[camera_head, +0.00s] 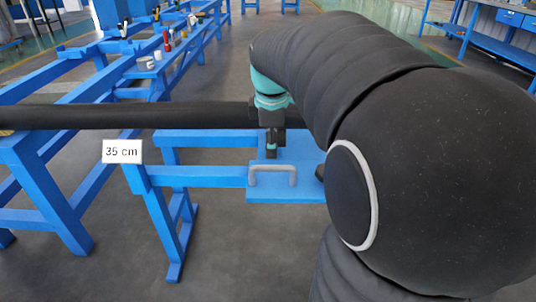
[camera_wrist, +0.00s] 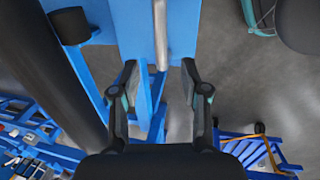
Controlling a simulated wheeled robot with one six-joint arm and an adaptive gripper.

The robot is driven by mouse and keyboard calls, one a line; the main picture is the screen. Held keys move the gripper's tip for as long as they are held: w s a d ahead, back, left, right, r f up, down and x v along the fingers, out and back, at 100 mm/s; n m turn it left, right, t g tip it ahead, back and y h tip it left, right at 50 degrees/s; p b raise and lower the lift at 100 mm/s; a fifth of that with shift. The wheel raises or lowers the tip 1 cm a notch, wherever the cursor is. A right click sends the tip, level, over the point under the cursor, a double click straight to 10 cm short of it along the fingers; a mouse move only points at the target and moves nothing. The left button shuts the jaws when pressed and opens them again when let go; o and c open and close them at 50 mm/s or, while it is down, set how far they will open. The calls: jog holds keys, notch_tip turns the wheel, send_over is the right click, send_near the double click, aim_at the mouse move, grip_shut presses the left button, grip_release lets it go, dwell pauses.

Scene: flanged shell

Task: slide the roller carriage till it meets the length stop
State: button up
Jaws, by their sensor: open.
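The carriage is a blue plate (camera_head: 310,184) with a grey U-shaped handle (camera_head: 272,168) on its near side. My gripper (camera_head: 271,152) points down just above the handle in the head view. In the wrist view my gripper (camera_wrist: 160,72) is open, its two fingers apart and nothing gripped. The grey handle (camera_wrist: 161,35) lies in line with the gap between the fingers; whether it is between them in depth I cannot tell. The blue plate (camera_wrist: 135,25) shows beyond, with a short dark cylinder (camera_wrist: 69,25) on it. I cannot make out the length stop for certain.
A long dark pipe (camera_head: 120,115) runs across the blue frame from the left to behind my gripper. A white sign reading 35 cm (camera_head: 122,151) is on the blue frame (camera_head: 195,176). A blue bench (camera_head: 165,66) with small items stands behind. My arm hides the right side.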

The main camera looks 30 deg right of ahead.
jog(key=shift+s+a+r, duration=0.1)
jog(key=shift+s+r, duration=0.1)
jog(key=shift+r, duration=0.85)
jog(key=shift+s+a+r, duration=0.1)
jog(key=shift+s+r, duration=0.05)
jog(key=shift+r, duration=0.9)
jog(key=s+a+f+m+t, duration=0.1)
jog(key=s+a+f+m, duration=0.3)
jog(key=s+a+m, duration=0.2)
jog(key=s+a+f+m+t+y, duration=0.1)
jog(key=s+a+f+m, duration=0.3)
jog(key=s, duration=0.6)
jog(key=a+m+t, duration=0.1)
jog(key=a+m, duration=0.1)
jog(key=a, duration=0.1)
jog(key=shift+f+t, duration=0.3)
jog(key=shift+f, duration=0.1)
jog(key=shift+d, duration=0.1)
